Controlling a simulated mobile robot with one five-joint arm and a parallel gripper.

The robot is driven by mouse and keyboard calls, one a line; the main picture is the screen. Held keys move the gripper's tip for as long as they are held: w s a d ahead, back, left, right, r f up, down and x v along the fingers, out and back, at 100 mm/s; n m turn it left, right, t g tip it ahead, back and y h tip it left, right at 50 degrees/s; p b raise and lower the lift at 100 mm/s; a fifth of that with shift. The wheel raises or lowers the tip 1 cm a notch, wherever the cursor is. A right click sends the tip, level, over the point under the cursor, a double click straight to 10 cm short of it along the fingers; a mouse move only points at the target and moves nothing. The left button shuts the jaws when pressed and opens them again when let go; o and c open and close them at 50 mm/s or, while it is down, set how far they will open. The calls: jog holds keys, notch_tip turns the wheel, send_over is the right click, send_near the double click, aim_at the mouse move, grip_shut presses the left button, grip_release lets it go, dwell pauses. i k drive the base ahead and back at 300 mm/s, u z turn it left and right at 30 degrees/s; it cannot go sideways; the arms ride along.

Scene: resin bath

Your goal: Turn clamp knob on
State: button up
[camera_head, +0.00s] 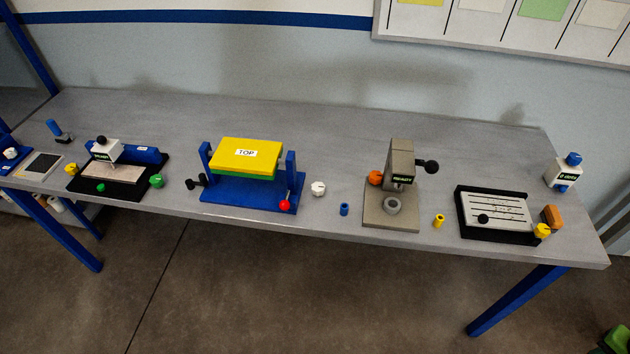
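No knob carries a readable clamp label, so I cannot tell which is the clamp knob. A white knob (318,188) stands just right of the blue stand (243,193) that holds a yellow and green block (245,157) marked TOP. The left fixture has a yellow knob (71,169) and a green knob (157,181) at the sides of its black base (125,186). Another yellow knob (542,230) is at the front right of the black-framed plate (497,212). A further white knob (11,153) is at the far left. My gripper is not in view.
A grey press (400,170) with an orange ball and black knob stands right of centre. A white box (562,173) stands at the right end. The back of the grey bench (340,118) is clear.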

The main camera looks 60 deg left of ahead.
aim_at(318, 188)
jog(key=z, duration=0.85)
jog(key=k, duration=0.1)
jog(key=u, duration=3.1)
jog(key=k, duration=0.1)
jog(key=u, duration=1)
jog(key=i, duration=1)
jog(key=u, duration=0.25)
